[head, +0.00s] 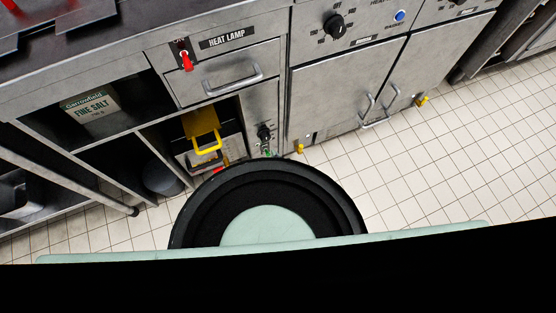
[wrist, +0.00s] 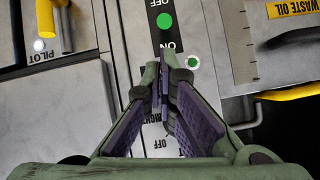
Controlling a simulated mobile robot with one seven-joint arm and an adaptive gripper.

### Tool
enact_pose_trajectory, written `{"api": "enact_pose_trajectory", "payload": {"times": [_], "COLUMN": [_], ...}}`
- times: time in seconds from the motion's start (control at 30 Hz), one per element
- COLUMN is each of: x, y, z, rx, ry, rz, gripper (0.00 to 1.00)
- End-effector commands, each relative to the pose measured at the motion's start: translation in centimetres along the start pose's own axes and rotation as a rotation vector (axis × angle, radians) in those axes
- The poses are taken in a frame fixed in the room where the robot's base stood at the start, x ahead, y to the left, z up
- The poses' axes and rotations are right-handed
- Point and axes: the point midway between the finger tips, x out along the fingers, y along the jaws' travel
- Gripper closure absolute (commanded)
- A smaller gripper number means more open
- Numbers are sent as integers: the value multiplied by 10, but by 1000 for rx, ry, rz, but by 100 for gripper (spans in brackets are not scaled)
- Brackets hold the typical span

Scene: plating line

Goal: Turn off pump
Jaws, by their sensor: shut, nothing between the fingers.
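In the wrist view, a black panel strip (wrist: 165,40) carries upside-down OFF and ON lettering with a round green spot (wrist: 164,20) between them. A small green indicator in a white ring (wrist: 193,62) sits just right of the strip. My gripper (wrist: 165,68) is shut and empty, its fingertips over the strip just below the ON lettering. The fingers hide part of the panel, and no pump label is readable. In the head view, a narrow grey panel has a black control (head: 264,133) and a small green spot below it. I do not see my gripper there.
A yellow handle (head: 206,143) stands in the opening left of the control. A drawer handle (head: 232,81) and red heat lamp switch (head: 186,59) are above. A WASTE OIL label (wrist: 295,8) and dark handle (wrist: 290,38) lie right in the wrist view. Tiled floor (head: 440,160) is open at right.

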Motion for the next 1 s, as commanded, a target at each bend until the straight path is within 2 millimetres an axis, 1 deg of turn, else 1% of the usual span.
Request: {"api": "enact_pose_trajectory", "payload": {"times": [0.03,0.1,0.2,0.33,0.5,0.87,1.0], "x": [15,27,42,54,60,60,59], "y": [-1,0,-1,-1,0,0,4], "z": [6,6,5,4,1,0,2], "rx": [-1,-1,-1,-1,1,1,1], "ry": [1,0,1,0,0,0,0], "rz": [-4,-3,-4,-2,-1,-1,0], "gripper": [100,100,100,100,100,100,100]}}
